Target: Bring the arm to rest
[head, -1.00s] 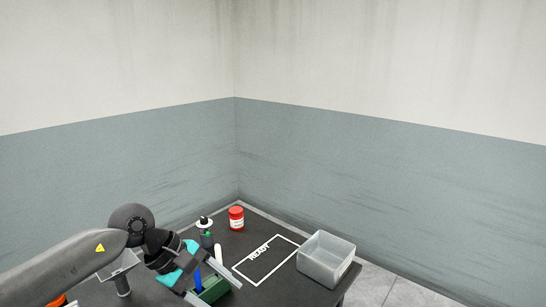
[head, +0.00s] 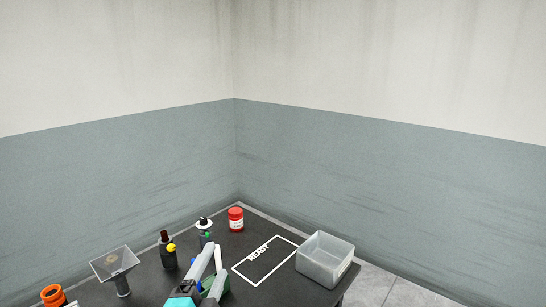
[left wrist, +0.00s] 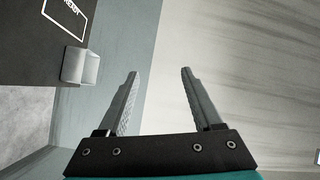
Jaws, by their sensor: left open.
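My left gripper (head: 213,272) is at the bottom of the head view, over the near part of the dark table (head: 240,290). Its two grey fingers point up and away, in front of a green container (head: 217,284) that they partly hide. In the left wrist view the gripper (left wrist: 158,75) is open, with nothing between its fingers. Beyond the fingers, that view shows wall, with the table's dark top at the upper left. My right gripper is in neither view.
A clear bin (head: 325,262) stands on the table's right, beside a white outline marked READY (head: 262,262) that is empty. A red-lidded jar (head: 236,219), dark bottles (head: 168,252), a tilted clear plate on a stand (head: 115,262) and an orange-topped item (head: 53,294) stand around. Walls rise behind.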

